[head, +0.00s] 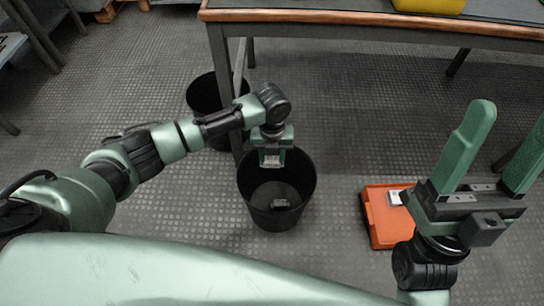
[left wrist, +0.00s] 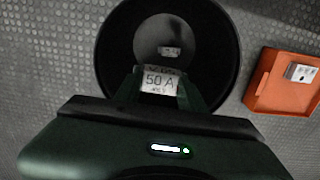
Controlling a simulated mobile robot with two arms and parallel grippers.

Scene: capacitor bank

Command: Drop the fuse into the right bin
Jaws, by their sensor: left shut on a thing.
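My left gripper (head: 271,160) is shut on a fuse (head: 271,161), a pale block with a "50 A" label that reads clearly in the left wrist view (left wrist: 159,81). The gripper points down and holds the fuse over the mouth of the nearer black bin (head: 304,203), the right one of two. In the left wrist view this bin (left wrist: 113,50) is behind the fuse, and a small object (left wrist: 170,51) lies on its floor. The other black bin (head: 201,95) stands farther back and left, partly hidden by my arm. My right gripper (head: 512,118) is open and empty at the right.
An orange tray (head: 377,228) with a pale block (head: 395,197) in it lies on the floor right of the nearer bin; the tray also shows in the left wrist view (left wrist: 285,102). A workbench (head: 370,22) stands behind, one leg close to the bins.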

